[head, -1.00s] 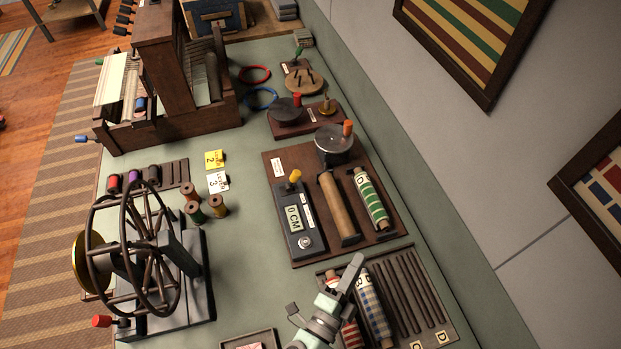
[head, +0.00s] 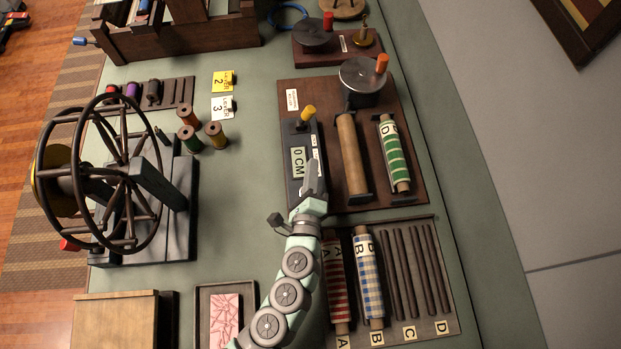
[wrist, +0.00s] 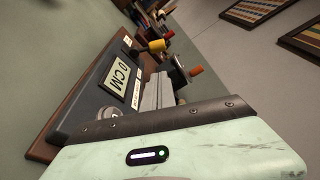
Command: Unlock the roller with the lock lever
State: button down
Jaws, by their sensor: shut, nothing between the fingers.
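The dark measuring unit (head: 296,180) on the brown board shows "0 CM". A short lever with a yellow knob (head: 308,113) stands at its far end; the knob also shows in the wrist view (wrist: 156,46). Which part is the lock lever is not labelled legibly. The bare wooden roller (head: 351,155) lies right of the unit, with a green striped roll (head: 394,155) marked D beyond it. My gripper (head: 314,165) is shut and empty over the unit's near right part, apart from the yellow knob.
A crank disc (head: 362,78) with an orange handle stands at the board's far end. A tray (head: 440,322) with red and blue rolls and dark rods lies nearer. A spoked wheel (head: 50,150) stands at left, with small spools (head: 216,134) between.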

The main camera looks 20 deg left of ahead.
aim_at(305, 119)
jog(key=x, duration=1.3)
jog(key=shift+w, duration=0.4)
